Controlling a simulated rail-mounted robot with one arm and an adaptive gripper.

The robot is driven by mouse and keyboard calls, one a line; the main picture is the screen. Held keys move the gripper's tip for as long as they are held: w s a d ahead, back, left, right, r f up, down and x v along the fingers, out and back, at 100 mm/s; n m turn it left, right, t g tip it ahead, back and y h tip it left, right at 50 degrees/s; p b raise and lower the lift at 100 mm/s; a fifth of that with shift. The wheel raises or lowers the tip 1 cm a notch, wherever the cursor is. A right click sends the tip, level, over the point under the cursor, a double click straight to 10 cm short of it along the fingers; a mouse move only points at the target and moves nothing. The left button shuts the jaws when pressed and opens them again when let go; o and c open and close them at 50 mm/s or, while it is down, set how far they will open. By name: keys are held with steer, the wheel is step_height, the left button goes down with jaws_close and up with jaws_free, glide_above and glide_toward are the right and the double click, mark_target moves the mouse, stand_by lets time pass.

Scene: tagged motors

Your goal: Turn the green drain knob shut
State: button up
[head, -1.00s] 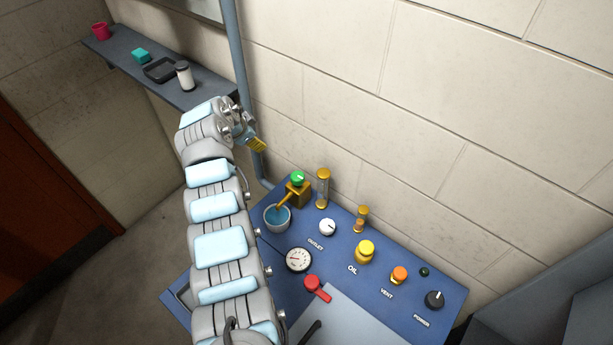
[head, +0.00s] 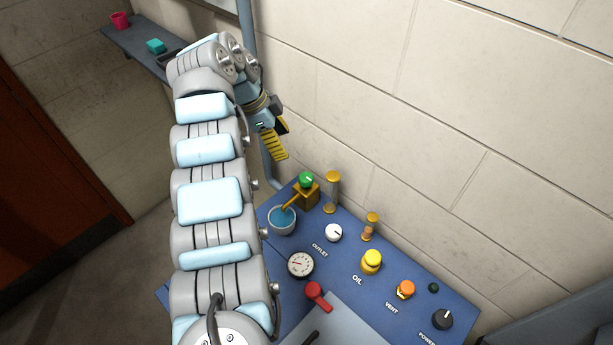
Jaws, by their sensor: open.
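The green drain knob (head: 306,179) sits on top of a brass block (head: 309,195) at the back left of the blue panel. A brass spout (head: 291,201) runs from the block down to a small bowl (head: 282,221) holding blue liquid. My gripper (head: 275,146), with a yellow finger pad showing, is above and left of the knob, apart from it. It points downward and is open, with nothing seen in it.
The blue panel (head: 268,258) also bears a glass cylinder (head: 332,192) beside the knob, a white outlet knob (head: 333,232), a gauge (head: 300,264), a red lever (head: 318,296), a yellow oil cap (head: 371,262) and an orange vent knob (head: 405,289). A vertical pipe (head: 247,22) runs along the wall behind my gripper.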

mark_target(305, 177)
steer(key=p+x, duration=0.1)
steer(key=x, duration=1.4)
steer(key=shift+w+d+f, duration=0.15)
steer(key=shift+d, duration=0.05)
steer(key=shift+c, duration=0.2)
steer(key=c, duration=1.1)
